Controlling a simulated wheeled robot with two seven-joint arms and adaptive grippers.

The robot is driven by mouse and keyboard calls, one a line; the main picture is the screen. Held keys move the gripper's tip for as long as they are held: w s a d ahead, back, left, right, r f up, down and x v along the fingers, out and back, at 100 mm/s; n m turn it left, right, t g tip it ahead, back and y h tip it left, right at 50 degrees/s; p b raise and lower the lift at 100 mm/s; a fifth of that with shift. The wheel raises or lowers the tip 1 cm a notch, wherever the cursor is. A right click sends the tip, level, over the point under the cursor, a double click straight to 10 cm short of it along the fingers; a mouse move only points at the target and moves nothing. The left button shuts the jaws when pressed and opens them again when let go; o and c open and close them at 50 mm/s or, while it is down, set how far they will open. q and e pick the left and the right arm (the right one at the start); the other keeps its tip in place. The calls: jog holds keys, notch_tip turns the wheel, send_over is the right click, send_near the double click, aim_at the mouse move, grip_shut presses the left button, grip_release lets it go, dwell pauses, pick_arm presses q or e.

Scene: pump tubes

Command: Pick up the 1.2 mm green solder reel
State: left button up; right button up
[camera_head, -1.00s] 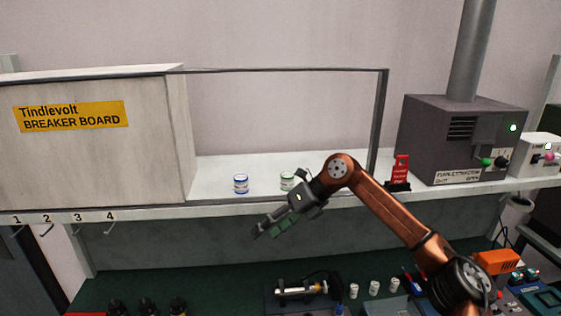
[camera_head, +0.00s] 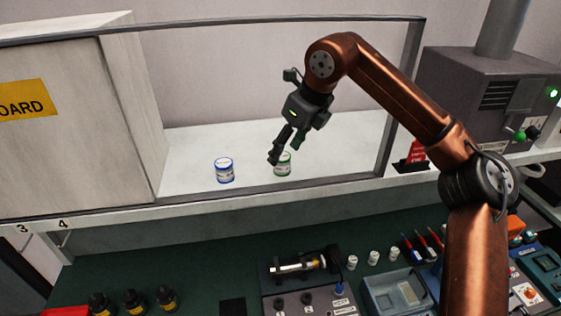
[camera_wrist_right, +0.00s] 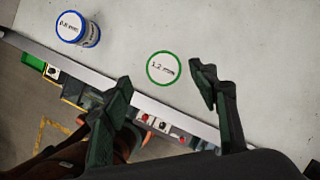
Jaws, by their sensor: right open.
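The green 1.2 mm solder reel (camera_head: 283,165) stands on the white shelf, and its green-rimmed top labelled "1.2 mm" shows in the right wrist view (camera_wrist_right: 163,68). My right gripper (camera_head: 284,158) is open and empty, above the reel and partly covering it in the head view. In the right wrist view its two fingers (camera_wrist_right: 165,92) are spread apart, with the reel's top showing beyond and between them. I cannot see any contact with the reel. My left gripper is not in view.
A blue-rimmed reel (camera_head: 224,171), labelled 0.8 mm in the right wrist view (camera_wrist_right: 78,30), stands left of the green one. A metal frame rail (camera_head: 330,181) runs along the shelf front. A grey box (camera_head: 130,100) closes the left side. A red item (camera_head: 416,155) stands right.

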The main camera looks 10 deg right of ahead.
aim_at(283, 155)
jog(key=x, duration=0.3)
jog(key=p+x, duration=0.1)
jog(key=shift+w+d+f, duration=0.25)
jog(key=shift+w+f, duration=0.05)
jog(key=shift+w, duration=0.2)
jog(key=shift+s+a+f, duration=0.2)
jog(key=shift+f, duration=0.2)
jog(key=shift+w+f, duration=0.1)
jog(key=shift+w, duration=0.1)
jog(key=shift+c, duration=1.3)
jog(key=shift+s, duration=0.15)
jog(key=c, duration=1.1)
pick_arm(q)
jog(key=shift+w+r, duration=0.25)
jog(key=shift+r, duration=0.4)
pick_arm(e)
jog(key=shift+c, duration=0.4)
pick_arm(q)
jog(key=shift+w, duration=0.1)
